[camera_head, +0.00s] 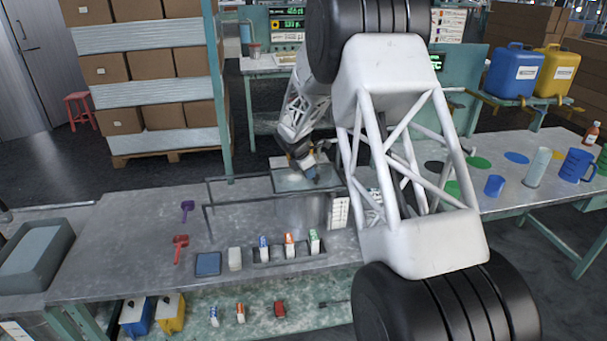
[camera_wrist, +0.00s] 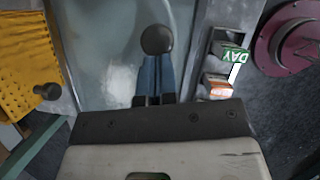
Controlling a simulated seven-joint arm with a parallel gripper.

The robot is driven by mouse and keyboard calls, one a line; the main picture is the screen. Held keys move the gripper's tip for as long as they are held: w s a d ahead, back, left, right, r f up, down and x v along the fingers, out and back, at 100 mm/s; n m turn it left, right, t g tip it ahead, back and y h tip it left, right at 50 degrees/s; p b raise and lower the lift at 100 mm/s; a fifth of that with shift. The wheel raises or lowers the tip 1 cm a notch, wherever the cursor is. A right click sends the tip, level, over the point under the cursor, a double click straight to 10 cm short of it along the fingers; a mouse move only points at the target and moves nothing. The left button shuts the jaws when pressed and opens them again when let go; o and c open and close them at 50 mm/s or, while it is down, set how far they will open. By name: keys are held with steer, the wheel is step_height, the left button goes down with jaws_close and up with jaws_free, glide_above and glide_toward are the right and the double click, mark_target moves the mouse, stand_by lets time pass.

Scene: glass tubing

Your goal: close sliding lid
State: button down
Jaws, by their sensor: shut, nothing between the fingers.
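The sliding lid looks like a pale grey-blue, glassy panel (camera_head: 292,182) on top of a metal box (camera_head: 300,212) in the middle of the bench. In the wrist view the panel (camera_wrist: 100,60) fills the upper left and middle. A dark round knob (camera_wrist: 157,39) shows right at the fingertips. My gripper (camera_head: 314,179) is low over the panel, and its blue fingers (camera_wrist: 155,58) are together with nothing between them. The fingertips overlap the knob in the wrist view; I cannot tell whether they touch it. How far the lid covers the box is unclear.
Labelled blocks (camera_head: 289,245) stand in a rack in front of the box; one marked DAY (camera_wrist: 235,55) shows right of the panel in the wrist view. Dark rails (camera_head: 225,205) run left of the box. Red and purple tools (camera_head: 180,247) lie further left. My arm hides the bench's right middle.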

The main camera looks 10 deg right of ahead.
mark_target(298, 188)
steer(key=shift+a, duration=0.15)
steer(key=shift+s+a, duration=0.25)
steer(key=shift+a, duration=0.6)
steer(key=shift+s+a+r, duration=0.1)
steer(key=shift+s+a, duration=0.05)
steer(key=shift+a, duration=0.4)
steer(key=shift+s+a+r, duration=0.1)
steer(key=shift+s+a, duration=0.05)
steer(key=shift+a, duration=0.4)
steer(key=w+v, duration=0.1)
steer(key=v, duration=0.8)
steer(key=shift+s+r, duration=0.25)
steer(key=shift+s, duration=0.25)
